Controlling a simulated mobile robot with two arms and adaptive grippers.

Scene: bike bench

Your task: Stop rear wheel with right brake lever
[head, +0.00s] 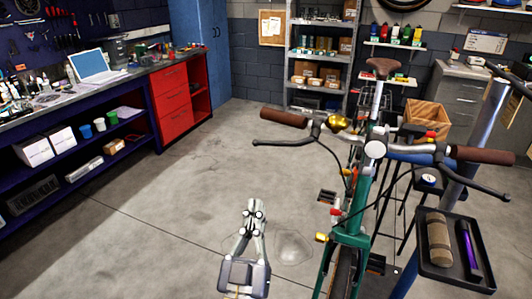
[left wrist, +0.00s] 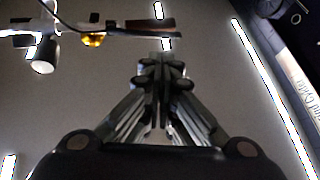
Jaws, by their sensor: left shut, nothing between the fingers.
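A green bike (head: 352,232) stands with its handlebar toward me and its saddle (head: 380,67) behind. One black brake lever (head: 285,143) hangs below the brown grip (head: 284,117) at picture left. The other lever (head: 478,184) is below the brown grip (head: 484,155) at picture right. My left gripper (head: 255,203) is shut and empty, below and apart from the left-hand lever. In the left wrist view its closed fingers (left wrist: 161,62) point up toward the handlebar, with the gold bell (left wrist: 93,40) and brown grip (left wrist: 150,27). I cannot make out the rear wheel. My right gripper is not in view.
A black tray (head: 455,278) with a tan roll (head: 439,245) stands at right beside the blue stand. A wooden crate (head: 427,118) is behind the bike. A workbench (head: 110,83) with red drawers (head: 174,102) lines the left. The floor between is clear.

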